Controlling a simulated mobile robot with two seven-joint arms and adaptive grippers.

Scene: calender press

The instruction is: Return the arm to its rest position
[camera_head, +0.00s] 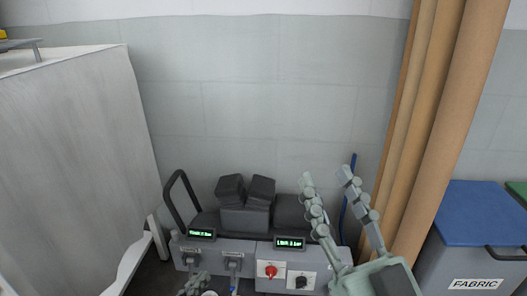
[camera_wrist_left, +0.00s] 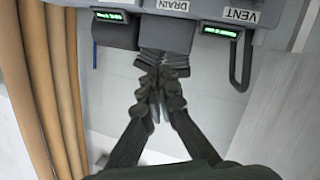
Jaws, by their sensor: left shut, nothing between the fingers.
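My left gripper (camera_head: 194,284) shows only in part at the bottom edge of the head view, low in front of the control box. In the left wrist view, the left gripper (camera_wrist_left: 160,66) has its fingers together, with nothing seen between them. They point toward the grey control panel, which appears upside down there. My right gripper (camera_head: 326,177) is in the head view at the right of the control box. Its two jointed grey-green fingers stand up and apart, with nothing between them. Most of both arms is out of view.
The control box (camera_head: 222,249) has green displays, a red knob (camera_head: 271,271) and a black knob (camera_head: 301,281). A black curved handle (camera_head: 171,203) rises at its left. A pale panel (camera_head: 75,150) stands left. Brown rolls (camera_head: 432,120) and a blue-lidded FABRIC bin (camera_head: 478,216) stand right.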

